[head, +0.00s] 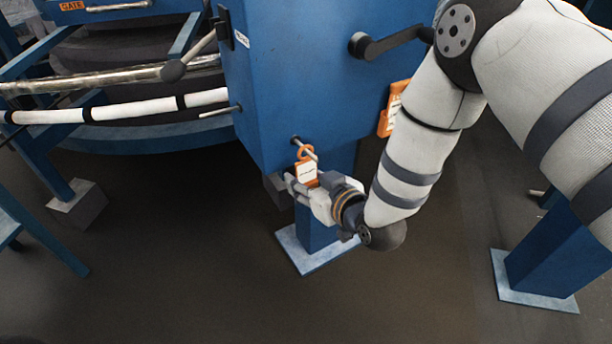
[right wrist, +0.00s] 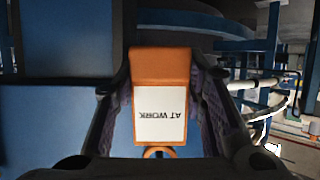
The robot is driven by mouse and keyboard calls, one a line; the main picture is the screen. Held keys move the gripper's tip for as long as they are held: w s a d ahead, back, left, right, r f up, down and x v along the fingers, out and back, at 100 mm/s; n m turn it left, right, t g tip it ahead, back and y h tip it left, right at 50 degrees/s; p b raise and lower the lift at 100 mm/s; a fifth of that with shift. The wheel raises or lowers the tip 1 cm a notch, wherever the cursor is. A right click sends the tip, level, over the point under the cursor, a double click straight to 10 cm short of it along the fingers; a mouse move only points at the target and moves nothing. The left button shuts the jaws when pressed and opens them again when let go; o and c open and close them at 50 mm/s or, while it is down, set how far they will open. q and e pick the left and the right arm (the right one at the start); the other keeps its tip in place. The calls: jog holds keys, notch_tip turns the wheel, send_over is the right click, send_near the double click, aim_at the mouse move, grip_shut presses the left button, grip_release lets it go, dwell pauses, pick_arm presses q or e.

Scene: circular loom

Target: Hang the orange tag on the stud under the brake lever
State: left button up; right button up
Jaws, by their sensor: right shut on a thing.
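The orange tag (head: 306,174) has a white panel and an orange ring (head: 305,153) at its top. It also shows in the right wrist view (right wrist: 161,95), upside down, with "AT WORK" on the panel. My right gripper (head: 312,188) is shut on the tag's lower part. The ring overlaps a thin stud (head: 299,144) low on the blue housing; I cannot tell whether it is around or in front of it. A second stud (head: 218,111) sticks out leftward under a lever with a dark knob (head: 174,70); the label beside it is unreadable. My left gripper is out of view.
The loom's curved rails (head: 130,107) run to the left. A blue leg with a pale foot plate (head: 315,255) stands below. The floor in front is clear.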

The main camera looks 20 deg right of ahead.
aim_at(309, 185)
jog(key=shift+s+r+p, duration=0.3)
jog(key=shift+s+p, duration=0.05)
jog(key=p+v, duration=0.1)
jog(key=v, duration=0.1)
jog(key=f+p+v, duration=0.1)
jog(key=p+v, duration=0.1)
jog(key=shift+s+d+r, duration=0.1)
jog(key=shift+s, duration=0.15)
jog(key=shift+s+d, duration=0.1)
jog(key=shift+s, duration=0.4)
